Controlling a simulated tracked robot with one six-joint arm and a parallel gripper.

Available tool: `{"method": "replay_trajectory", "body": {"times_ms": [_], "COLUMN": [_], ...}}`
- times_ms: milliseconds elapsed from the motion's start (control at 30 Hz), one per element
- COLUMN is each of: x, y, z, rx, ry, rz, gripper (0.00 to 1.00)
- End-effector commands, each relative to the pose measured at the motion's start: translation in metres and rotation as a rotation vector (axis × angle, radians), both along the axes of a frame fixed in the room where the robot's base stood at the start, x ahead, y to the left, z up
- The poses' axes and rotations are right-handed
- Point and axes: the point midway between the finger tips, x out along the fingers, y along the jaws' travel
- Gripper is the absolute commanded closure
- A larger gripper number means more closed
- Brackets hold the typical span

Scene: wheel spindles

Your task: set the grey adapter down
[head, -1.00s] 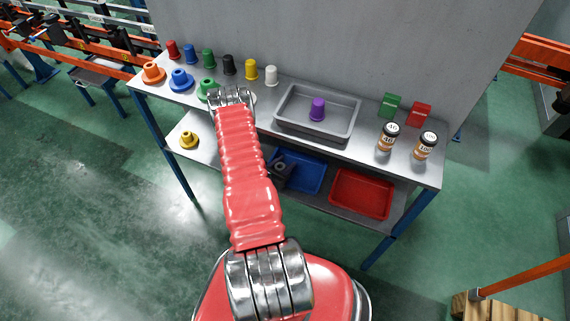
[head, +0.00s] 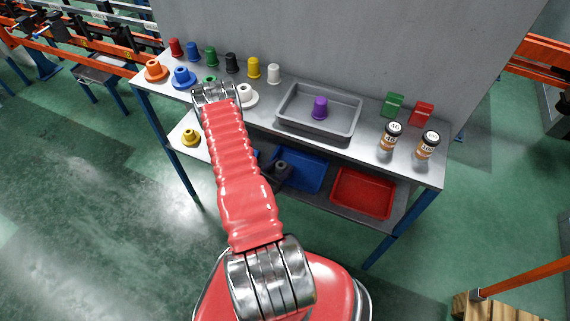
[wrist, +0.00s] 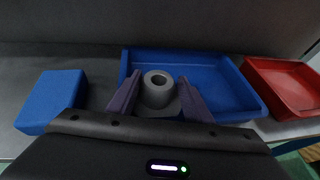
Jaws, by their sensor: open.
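The grey adapter (wrist: 157,86), a round piece with a hole in its top, stands upright between my fingers in the wrist view. In the head view the grey adapter (head: 281,164) shows at the left part of the blue tray (head: 308,171) on the lower shelf. My gripper (wrist: 156,92) is open, with one finger on each side of the adapter. The adapter's base is partly hidden by my gripper. The blue tray (wrist: 222,82) lies behind and around it; I cannot tell whether the adapter touches the tray floor.
A red tray (wrist: 288,85) stands to the right and a blue block (wrist: 50,98) to the left on the lower shelf. A yellow adapter (head: 190,137) stands at the shelf's left end. The upper shelf holds a grey tray (head: 345,133), cups and jars above my gripper.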

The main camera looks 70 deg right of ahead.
Motion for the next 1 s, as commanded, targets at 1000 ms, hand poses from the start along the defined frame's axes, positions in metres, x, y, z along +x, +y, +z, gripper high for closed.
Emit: {"method": "replay_trajectory", "body": {"times_ms": [1000], "x": [0.017], "y": [0.064], "z": [0.027], "rx": [0.000], "ry": [0.000], "rz": [0.000], "gripper": [0.54]}}
